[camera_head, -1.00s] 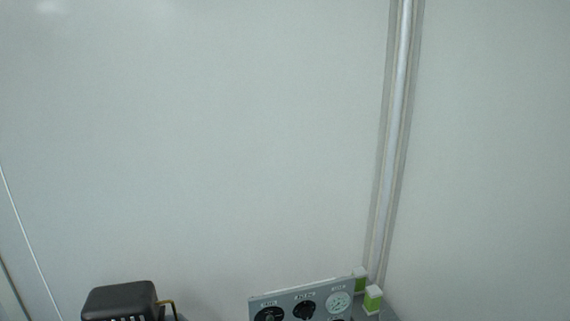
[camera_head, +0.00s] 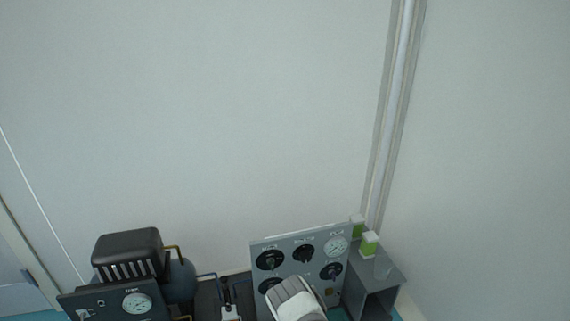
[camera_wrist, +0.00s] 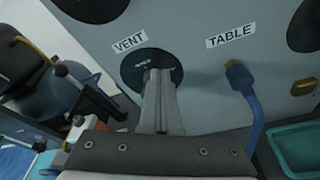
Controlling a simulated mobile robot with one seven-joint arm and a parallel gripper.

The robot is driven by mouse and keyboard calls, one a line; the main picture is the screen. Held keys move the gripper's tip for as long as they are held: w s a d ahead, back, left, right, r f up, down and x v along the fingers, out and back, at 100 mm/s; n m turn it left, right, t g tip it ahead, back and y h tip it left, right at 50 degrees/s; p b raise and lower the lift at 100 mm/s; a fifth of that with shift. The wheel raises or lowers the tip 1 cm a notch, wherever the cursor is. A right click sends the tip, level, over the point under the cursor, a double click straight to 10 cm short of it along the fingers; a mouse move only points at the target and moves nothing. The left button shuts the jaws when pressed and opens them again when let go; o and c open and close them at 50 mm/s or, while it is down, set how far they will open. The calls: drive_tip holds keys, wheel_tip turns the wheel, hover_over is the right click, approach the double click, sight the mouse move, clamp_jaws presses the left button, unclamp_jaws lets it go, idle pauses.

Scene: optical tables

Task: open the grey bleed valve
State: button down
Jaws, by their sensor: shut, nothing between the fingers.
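A grey panel (camera_head: 283,247) with several black round dials and a white gauge stands upright at the bottom middle of the head view. In the wrist view, a black round valve plate (camera_wrist: 134,67) sits under the VENT label on this panel (camera_wrist: 180,30). My gripper (camera_wrist: 160,75) is shut and empty, its fingertips in front of the plate and covering its middle. I cannot tell if they touch it. No part marked as a bleed valve can be read, and any grey handle there is hidden behind my fingers. In the head view my arm hides the panel's lower part.
Right of my fingers, a brass fitting (camera_wrist: 237,72) with a blue hose (camera_wrist: 253,118) sits under the TABLE label. A compressor with a black cover (camera_head: 128,251) and a dark gauge box (camera_head: 107,302) stand left. A grey open-fronted box (camera_head: 377,274) adjoins the panel's right.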

drive_tip(key=shift+f, duration=0.1)
idle(0.6)
drive_tip(key=shift+d+r, duration=0.2)
drive_tip(key=shift+d, duration=0.05)
drive_tip(key=shift+s+f+p+v, duration=0.15)
drive_tip(key=shift+p+v, duration=0.3)
drive_tip(key=shift+v, duration=0.5)
drive_tip(key=shift+f+p+v, duration=0.25)
drive_tip(key=shift+p+v, duration=0.25)
drive_tip(key=shift+v, duration=0.5)
drive_tip(key=shift+s+f+p+v, duration=0.15)
drive_tip(key=shift+p+v, duration=0.3)
drive_tip(key=shift+v, duration=0.5)
drive_tip(key=shift+a, duration=0.2)
drive_tip(key=shift+w+a+r+b, duration=0.2)
drive_tip(key=shift+w+a+b, duration=0.3)
drive_tip(key=shift+w, duration=0.4)
drive_tip(key=shift+w+a+r+b, duration=0.2)
drive_tip(key=shift+w+a+b, duration=0.25)
drive_tip(key=shift+w+a, duration=0.35)
drive_tip(key=shift+w+a+r+b, duration=0.2)
drive_tip(key=shift+w+a+b, duration=0.25)
drive_tip(key=shift+w, duration=0.55)
